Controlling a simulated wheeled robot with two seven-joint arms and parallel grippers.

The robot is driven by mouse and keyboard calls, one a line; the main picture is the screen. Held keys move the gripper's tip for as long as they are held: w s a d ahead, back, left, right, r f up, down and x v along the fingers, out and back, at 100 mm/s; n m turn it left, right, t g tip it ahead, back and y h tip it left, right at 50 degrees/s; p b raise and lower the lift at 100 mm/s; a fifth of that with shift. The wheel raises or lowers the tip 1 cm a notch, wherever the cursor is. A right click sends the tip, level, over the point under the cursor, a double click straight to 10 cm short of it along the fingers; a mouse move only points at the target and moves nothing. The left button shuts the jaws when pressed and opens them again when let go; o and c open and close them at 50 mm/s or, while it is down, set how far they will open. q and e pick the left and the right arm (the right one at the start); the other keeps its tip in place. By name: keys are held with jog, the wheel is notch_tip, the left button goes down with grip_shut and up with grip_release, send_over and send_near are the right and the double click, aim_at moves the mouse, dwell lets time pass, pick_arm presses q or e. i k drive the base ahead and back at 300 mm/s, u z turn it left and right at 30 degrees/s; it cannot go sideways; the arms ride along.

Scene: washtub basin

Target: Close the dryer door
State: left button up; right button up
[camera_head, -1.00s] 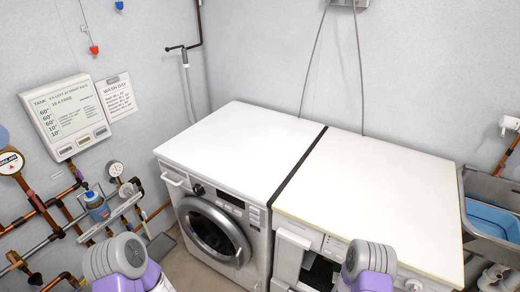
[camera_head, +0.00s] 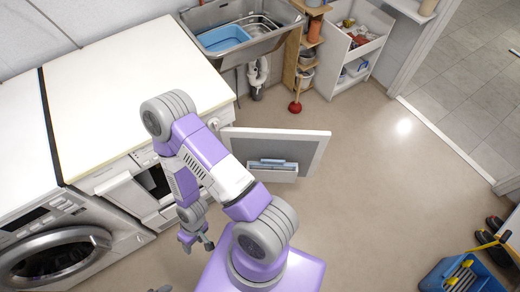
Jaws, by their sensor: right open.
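The right-hand white machine (camera_head: 135,75), which I take as the dryer, has a dark opening (camera_head: 152,180) in its front, partly hidden by my right arm. A grey-framed door panel (camera_head: 308,150) stands open to the right of that front, with a raised part on its inner face. My arm covers its left side and the hinge. My right gripper (camera_head: 195,242) hangs below the arm, open and empty, in front of the machine and left of the door, apart from the door. My left gripper is not recognisable; only a small grey piece shows at the bottom edge.
A washing machine with a shut round door (camera_head: 55,258) stands at the left. A sink with a blue basin (camera_head: 224,38), a wooden shelf (camera_head: 293,55) and a red plunger (camera_head: 295,106) are behind. A blue bucket (camera_head: 462,272) sits lower right. The floor right of the door is clear.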

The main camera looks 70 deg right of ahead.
aim_at(304, 148)
jog(key=u, duration=1.8)
jog(key=k, duration=2.15)
jog(key=u, duration=0.5)
jog(key=k, duration=2.95)
jog(key=z, duration=0.95)
jog(key=i, duration=1.7)
jog(key=u, duration=0.05)
